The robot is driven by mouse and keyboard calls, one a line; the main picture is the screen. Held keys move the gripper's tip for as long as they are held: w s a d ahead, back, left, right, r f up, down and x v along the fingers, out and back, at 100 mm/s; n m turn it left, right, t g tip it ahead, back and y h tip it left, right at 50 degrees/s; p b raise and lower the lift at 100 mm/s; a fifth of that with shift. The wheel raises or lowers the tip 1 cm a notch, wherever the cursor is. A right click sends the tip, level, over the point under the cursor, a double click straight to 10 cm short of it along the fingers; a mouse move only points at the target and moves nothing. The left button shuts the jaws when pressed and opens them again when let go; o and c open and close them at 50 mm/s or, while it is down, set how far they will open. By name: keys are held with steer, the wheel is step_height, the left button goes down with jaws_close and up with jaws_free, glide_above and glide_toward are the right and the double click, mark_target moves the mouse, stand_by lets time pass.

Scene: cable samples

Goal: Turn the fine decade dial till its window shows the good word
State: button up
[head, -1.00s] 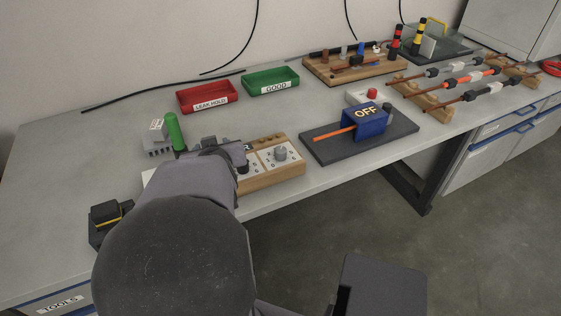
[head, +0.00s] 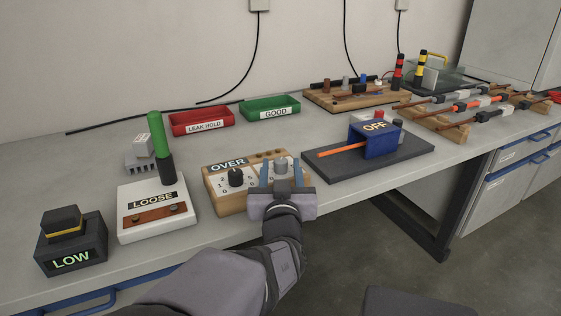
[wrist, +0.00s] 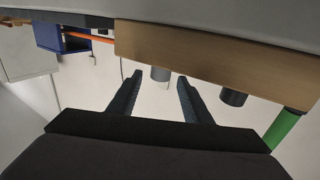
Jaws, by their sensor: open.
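The decade box (head: 212,193) is a wooden block with two dials on white scale plates. Its window (head: 228,163) reads OVER. A black dial (head: 235,177) is on the left and a grey dial (head: 281,163) on the right; I cannot read which is marked fine. My gripper (head: 281,172) is open, its blue fingers one on each side of the grey dial in the head view. In the wrist view the grey dial (wrist: 160,73) shows between the fingertips, and the black dial (wrist: 233,97) lies outside them. I cannot tell whether the fingers touch the dial.
A white box reading LOOSE (head: 160,220) with a green-topped post (head: 156,130) stands left of the decade box. A black unit reading LOW (head: 72,245) is at far left. A blue block reading OFF (head: 375,140) is close on the right. Red (head: 183,126) and green (head: 255,108) trays lie behind.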

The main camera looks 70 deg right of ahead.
mark_target(280, 157)
steer(key=shift+d, duration=0.1)
steer(key=shift+w+d+r+p, duration=0.15)
steer(key=shift+w+d+p, duration=0.1)
steer(key=shift+p, duration=0.45)
steer(key=shift+w+d+p, duration=0.2)
steer(key=shift+d+p, duration=0.5)
steer(key=shift+p, duration=0.45)
steer(key=shift+w+d, duration=0.1)
steer(key=shift+d, duration=0.2)
steer(key=shift+x, duration=2.3)
steer(key=c, duration=1.1)
